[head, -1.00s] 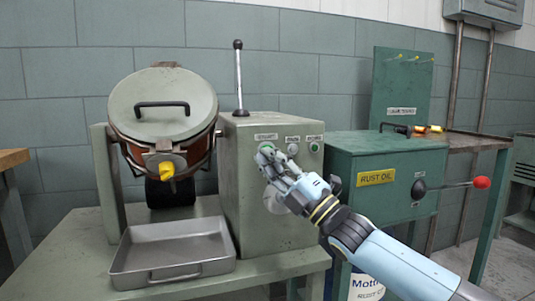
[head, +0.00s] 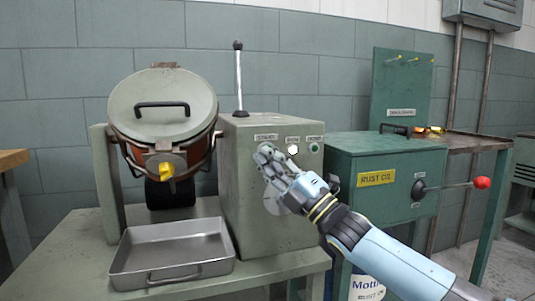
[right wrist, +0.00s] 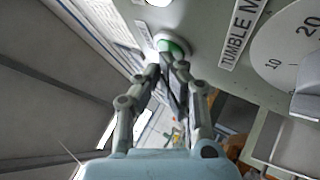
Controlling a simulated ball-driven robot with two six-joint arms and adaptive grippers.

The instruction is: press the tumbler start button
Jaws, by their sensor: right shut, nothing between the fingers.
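The tumbler's grey control box (head: 235,185) stands right of the tilted drum (head: 160,105). My right gripper (head: 264,152) is shut and empty, with its fingertips at the box front below the START label (head: 266,136). The hand hides the start button in the head view. In the right wrist view the green button (right wrist: 172,46) shows just beyond the closed fingertips (right wrist: 166,60), which overlap its lower edge. They look to be at its face. A white lamp (head: 292,149) shows bright right of the fingertips. My left gripper is not in view.
A timer dial (right wrist: 285,62) is beside the hand. A metal tray (head: 175,250) lies on the bench. The green rust oil cabinet (head: 372,200) with a red-knobbed lever (head: 481,183) stands right.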

